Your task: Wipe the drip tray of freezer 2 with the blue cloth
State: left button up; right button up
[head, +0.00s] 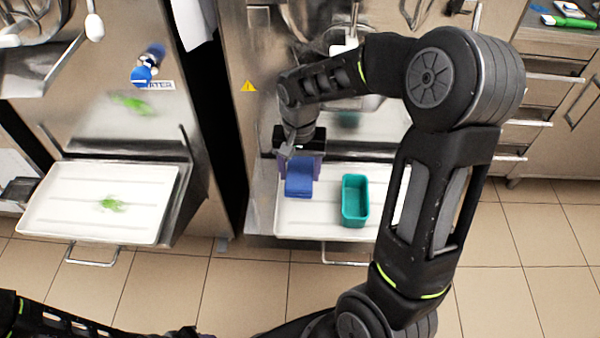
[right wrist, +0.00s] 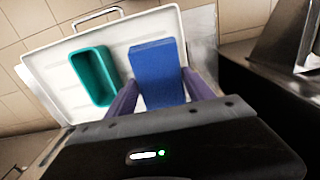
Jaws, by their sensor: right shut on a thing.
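The blue cloth (head: 299,182), a folded block, is held in my right gripper (head: 303,163), whose purple fingers are shut on it. In the right wrist view the cloth (right wrist: 158,70) sits between the fingers (right wrist: 163,95). It is over the left part of the right-hand drip tray (head: 322,231); whether it touches the tray is unclear. The left-hand drip tray (head: 60,215) is white, with a green smear (head: 112,204) near its middle. No freezer number is readable. My left gripper is outside the view.
A teal open container (head: 355,201) stands on the right-hand tray, right of the cloth. Wire handles (head: 92,262) jut out in front of the trays. A dark gap separates the two freezers. A blue-capped tap (head: 142,75) hangs above the left-hand tray. Tiled floor in front is free.

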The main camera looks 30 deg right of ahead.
jog(key=w+a+r+n, duration=0.7)
jog(key=w+a+r, duration=0.4)
jog(key=a+r, duration=0.1)
jog(key=shift+r+n, duration=0.3)
jog(key=shift+w, duration=0.1)
